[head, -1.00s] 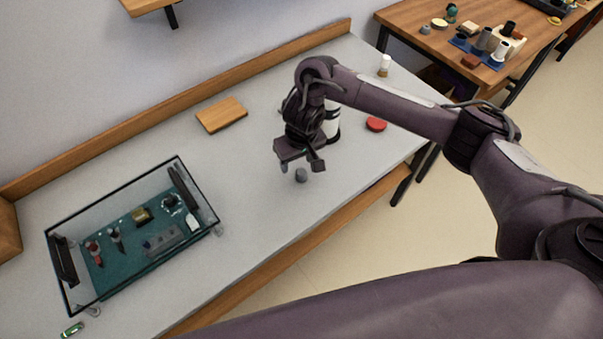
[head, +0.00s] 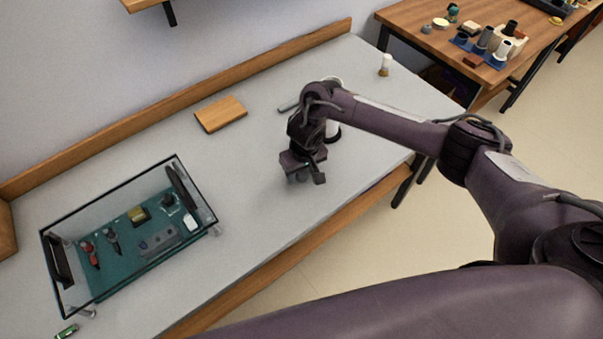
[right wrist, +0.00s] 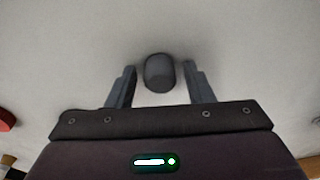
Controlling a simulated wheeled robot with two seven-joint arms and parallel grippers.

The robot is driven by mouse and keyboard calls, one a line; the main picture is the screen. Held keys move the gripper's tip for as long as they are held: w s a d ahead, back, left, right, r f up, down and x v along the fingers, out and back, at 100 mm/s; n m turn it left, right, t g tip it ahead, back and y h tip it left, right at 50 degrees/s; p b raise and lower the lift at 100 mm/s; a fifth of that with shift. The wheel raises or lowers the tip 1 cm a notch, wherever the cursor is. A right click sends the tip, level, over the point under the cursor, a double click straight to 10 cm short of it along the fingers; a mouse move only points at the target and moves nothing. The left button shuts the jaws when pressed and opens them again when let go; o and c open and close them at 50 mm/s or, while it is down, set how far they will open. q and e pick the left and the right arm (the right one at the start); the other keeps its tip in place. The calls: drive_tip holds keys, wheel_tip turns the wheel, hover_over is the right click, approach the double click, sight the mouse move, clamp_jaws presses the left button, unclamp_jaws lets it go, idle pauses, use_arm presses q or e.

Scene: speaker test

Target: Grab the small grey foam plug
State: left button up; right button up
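The small grey foam plug (right wrist: 159,73) stands on the light grey table, between the two fingers of my right gripper (right wrist: 160,80) in the right wrist view. The gripper is open, with a gap showing on each side of the plug. In the head view my right gripper (head: 303,178) is low over the table, and it largely hides the plug. My left gripper is in neither view.
A glass-walled case (head: 112,293) with a teal base and several small items stands at the left. A wooden block (head: 221,114) lies near the back ledge. A white-and-tan bottle (head: 385,65) stands at the far right. The table around the plug is clear.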

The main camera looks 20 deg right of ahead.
drive_tip(key=c, duration=0.8)
drive_tip(key=shift+r, duration=0.1)
